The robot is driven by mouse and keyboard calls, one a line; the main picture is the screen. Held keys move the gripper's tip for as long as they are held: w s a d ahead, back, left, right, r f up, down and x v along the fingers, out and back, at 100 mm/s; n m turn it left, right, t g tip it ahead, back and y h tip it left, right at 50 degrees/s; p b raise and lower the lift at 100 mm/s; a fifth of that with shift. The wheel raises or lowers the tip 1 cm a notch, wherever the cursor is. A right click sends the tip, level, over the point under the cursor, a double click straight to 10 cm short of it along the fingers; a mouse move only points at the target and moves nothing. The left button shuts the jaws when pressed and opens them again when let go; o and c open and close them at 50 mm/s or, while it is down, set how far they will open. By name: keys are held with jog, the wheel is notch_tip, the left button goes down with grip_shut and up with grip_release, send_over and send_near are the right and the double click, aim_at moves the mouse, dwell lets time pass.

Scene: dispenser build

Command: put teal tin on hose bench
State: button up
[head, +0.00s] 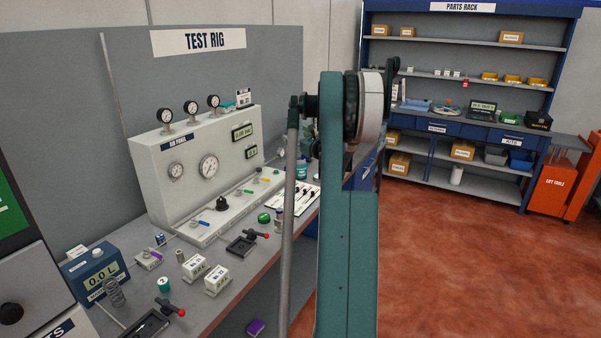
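A small teal cylinder with a pale top (164,285) stands on the front part of the test rig bench (215,311). A larger teal container (302,168) stands further back on the same bench, partly behind my arm. I cannot tell which of them is the teal tin. No surface in view carries a readable hose bench label. My arm rises through the middle of the head view and hides part of the bench. My gripper cannot be made out in this view.
The grey air panel (183,143) with gauges stands at the bench's back. White boxes (218,280), red-knobbed valves (247,243) and a blue meter (93,271) crowd the bench. The parts rack (450,128) and orange lift table (553,190) stand beyond open red floor.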

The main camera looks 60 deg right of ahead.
jog(key=s+d+f+m+h, duration=0.1)
jog(key=s+d+f+m, duration=0.2)
jog(key=s+d, duration=0.25)
send_near(303, 168)
jog(key=shift+w+d+n, duration=0.3)
jog(key=shift+w+d, duration=0.1)
jog(key=shift+w, duration=0.2)
jog(key=shift+x, duration=2.95)
jog(key=shift+w+d+b, duration=0.1)
jog(key=shift+b, duration=0.2)
jog(key=shift+x, duration=2.9)
jog(key=shift+f, duration=0.1)
jog(key=c, duration=1.2)
